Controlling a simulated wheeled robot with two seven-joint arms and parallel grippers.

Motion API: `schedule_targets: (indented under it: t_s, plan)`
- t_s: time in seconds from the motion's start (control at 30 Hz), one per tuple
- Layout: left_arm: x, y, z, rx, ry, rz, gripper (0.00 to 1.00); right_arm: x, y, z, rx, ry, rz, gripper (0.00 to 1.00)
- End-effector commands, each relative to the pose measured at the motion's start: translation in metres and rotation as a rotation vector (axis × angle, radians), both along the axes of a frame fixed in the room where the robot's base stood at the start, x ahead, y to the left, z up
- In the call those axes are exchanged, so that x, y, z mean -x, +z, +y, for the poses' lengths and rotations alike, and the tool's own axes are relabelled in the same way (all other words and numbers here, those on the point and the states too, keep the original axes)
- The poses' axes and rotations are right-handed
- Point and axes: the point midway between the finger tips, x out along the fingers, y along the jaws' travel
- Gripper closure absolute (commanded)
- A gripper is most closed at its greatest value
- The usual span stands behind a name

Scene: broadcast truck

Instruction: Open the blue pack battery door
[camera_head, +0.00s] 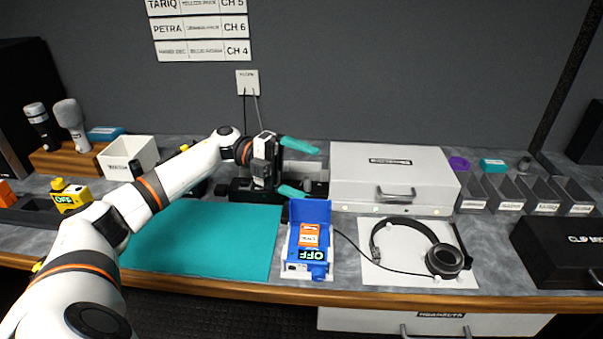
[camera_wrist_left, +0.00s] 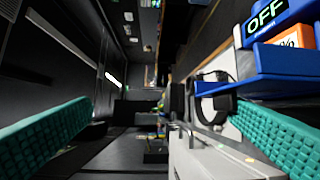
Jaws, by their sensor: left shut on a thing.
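The blue pack (camera_head: 320,271) sits in a white holder near the table's front edge, its OFF display facing me. Its blue door (camera_head: 311,211) stands raised at the back, and an orange battery (camera_head: 309,235) shows in the open bay. The pack's blue parts (camera_wrist_left: 277,82) also show at the upper right of the left wrist view. The exact contact is hidden. My right gripper is out of view.
A teal mat (camera_head: 205,240) lies left of the pack. Headphones (camera_head: 445,261) on a white board lie to its right, with a cable beside the pack. A white case (camera_head: 390,172) stands behind them. A yellow pack (camera_head: 70,196) is at far left.

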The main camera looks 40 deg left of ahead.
Motion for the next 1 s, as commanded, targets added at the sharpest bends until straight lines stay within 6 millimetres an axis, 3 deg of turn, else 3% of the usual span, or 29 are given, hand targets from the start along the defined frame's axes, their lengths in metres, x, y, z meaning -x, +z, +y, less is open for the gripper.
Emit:
schedule_targets:
  t_s: [0.03, 0.17, 0.43, 0.47, 0.5, 0.53, 1.0]
  plan:
    - [-0.001, 0.012, 0.002, 0.009, 0.007, -0.015, 0.22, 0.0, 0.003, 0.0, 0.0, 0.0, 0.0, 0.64]
    - [0.0, 0.011, 0.007, 0.009, 0.005, -0.015, 0.18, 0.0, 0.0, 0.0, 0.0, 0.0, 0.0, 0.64]
    - [0.003, 0.008, 0.027, 0.01, 0.005, -0.013, 0.21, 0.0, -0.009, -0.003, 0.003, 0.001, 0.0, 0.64]
    - [0.004, 0.008, 0.029, 0.009, 0.005, -0.013, 0.34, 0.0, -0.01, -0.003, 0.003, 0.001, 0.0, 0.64]
    - [0.004, 0.007, 0.032, 0.008, 0.006, -0.012, 0.65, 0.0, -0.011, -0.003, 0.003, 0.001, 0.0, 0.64]
    - [0.004, 0.006, 0.034, 0.008, 0.006, -0.012, 0.73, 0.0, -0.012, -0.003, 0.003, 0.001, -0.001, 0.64]
    - [0.01, 0.0, 0.065, 0.007, 0.002, -0.005, 0.73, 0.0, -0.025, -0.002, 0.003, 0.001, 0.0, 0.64]
